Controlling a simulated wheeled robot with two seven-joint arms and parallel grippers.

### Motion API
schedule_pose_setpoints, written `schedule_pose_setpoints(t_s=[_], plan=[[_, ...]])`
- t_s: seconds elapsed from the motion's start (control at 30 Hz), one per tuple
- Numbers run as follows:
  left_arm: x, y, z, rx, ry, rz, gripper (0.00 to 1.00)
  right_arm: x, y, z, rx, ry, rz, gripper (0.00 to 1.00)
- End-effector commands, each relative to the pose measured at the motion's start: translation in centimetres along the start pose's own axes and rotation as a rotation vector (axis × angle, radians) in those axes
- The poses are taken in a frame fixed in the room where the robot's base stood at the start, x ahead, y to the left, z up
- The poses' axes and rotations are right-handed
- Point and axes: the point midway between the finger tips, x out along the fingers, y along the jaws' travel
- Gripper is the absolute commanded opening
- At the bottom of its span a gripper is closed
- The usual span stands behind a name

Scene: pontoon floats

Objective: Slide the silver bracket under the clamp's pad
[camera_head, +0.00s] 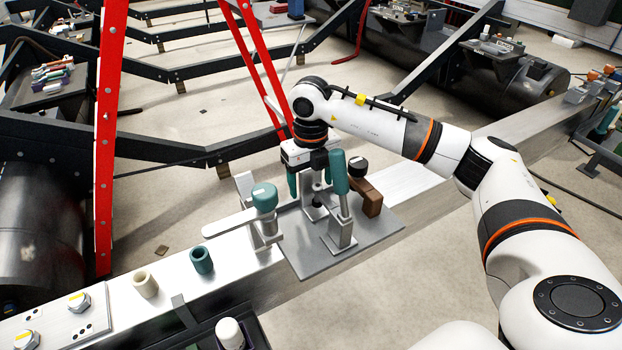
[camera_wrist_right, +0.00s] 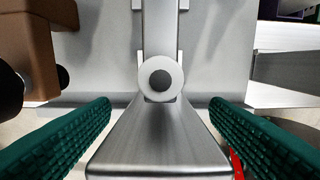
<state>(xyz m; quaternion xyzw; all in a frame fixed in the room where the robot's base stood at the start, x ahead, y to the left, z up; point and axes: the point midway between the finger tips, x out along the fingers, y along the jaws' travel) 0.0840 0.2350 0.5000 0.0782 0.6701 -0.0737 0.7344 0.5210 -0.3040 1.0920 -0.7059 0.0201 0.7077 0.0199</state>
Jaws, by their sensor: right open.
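The silver bracket (camera_wrist_right: 158,145) lies between my right gripper's two green pads in the right wrist view, with a gap on each side. Its narrow far end reaches the clamp's round pad (camera_wrist_right: 160,78), which overlaps it in the picture; I cannot tell if they touch. The clamp (camera_head: 341,205) stands on the grey plate with its green handle upright. My right gripper (camera_head: 309,180) is open, pointing down just beyond the clamp in the head view. My left gripper is not in view.
A brown block with a black knob (camera_head: 366,197) stands close right of the clamp. A green-topped post (camera_head: 264,200) with a flat arm stands left. The grey plate (camera_head: 370,237) rests on a metal beam. Two short sleeves (camera_head: 201,260) and bolts stand along the beam at left.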

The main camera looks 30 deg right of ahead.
Motion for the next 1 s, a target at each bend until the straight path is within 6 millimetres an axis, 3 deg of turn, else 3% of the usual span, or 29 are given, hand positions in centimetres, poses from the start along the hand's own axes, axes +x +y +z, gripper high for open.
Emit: schedule_pose_setpoints(t_s=[0.17, 0.4, 0.6, 1.0], plan=[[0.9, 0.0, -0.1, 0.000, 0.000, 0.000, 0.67, -1.9, -0.1, -0.1, 0.000, 0.007, -0.001, 0.71], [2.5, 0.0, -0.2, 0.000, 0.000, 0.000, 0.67, -7.1, -0.1, -0.1, -0.001, 0.008, -0.002, 0.71], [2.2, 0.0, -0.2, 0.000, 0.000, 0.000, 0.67, -10.8, 0.0, -0.1, 0.000, 0.005, 0.000, 0.71], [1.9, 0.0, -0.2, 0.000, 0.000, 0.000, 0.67, -12.3, 0.0, 0.0, 0.001, 0.002, -0.001, 0.71]])
